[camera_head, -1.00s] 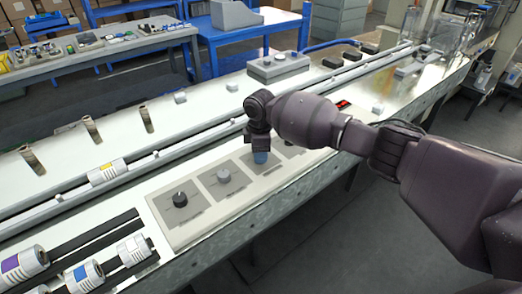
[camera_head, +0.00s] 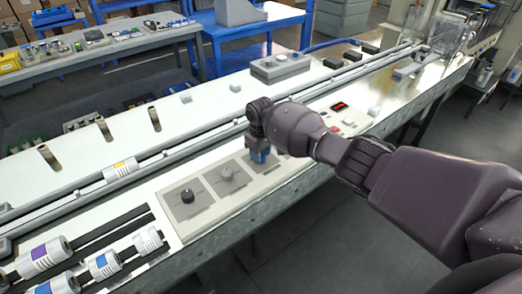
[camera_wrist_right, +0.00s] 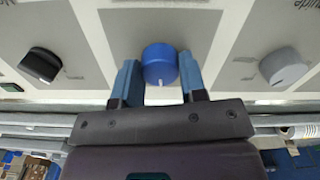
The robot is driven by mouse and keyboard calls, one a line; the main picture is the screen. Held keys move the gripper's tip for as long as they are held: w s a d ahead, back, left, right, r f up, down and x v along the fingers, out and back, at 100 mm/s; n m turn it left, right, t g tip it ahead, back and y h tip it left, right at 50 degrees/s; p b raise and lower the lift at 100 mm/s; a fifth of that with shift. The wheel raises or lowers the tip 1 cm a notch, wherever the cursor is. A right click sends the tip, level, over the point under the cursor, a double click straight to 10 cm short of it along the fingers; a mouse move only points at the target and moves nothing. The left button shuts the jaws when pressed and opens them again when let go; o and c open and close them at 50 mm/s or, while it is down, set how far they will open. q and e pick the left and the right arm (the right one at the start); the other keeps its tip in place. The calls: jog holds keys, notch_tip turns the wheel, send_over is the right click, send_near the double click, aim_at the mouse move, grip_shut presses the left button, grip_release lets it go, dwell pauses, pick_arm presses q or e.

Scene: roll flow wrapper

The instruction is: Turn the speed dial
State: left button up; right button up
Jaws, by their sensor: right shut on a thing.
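My right gripper (camera_head: 260,157) is over the panel (camera_head: 207,213) on the machine's bench. Its blue fingers are shut on a blue dial (camera_wrist_right: 160,65), one on each side, in the right wrist view. A light pointer line shows on the dial. In the head view the fingers hide this dial. A black dial (camera_head: 187,195) and a grey dial (camera_head: 226,173) are left of the gripper there. The right wrist view shows a black knob (camera_wrist_right: 40,64) on the left and the grey dial (camera_wrist_right: 282,67) on the right. My left gripper is not in view.
Behind the panel run long conveyor rails (camera_head: 164,159). Labelled rolls (camera_head: 105,264) lie at the front left. A red display (camera_head: 339,106) and small buttons are beyond my right arm. A grey control box (camera_head: 280,66) stands at the back.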

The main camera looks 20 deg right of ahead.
jog(key=shift+m, duration=0.3)
dwell(0.4)
jog(key=o, duration=0.9)
jog(key=shift+r, duration=0.15)
notch_tip(320, 180, up, 11)
jog(key=shift+f+p, duration=0.2)
jog(key=shift+p, duration=0.8)
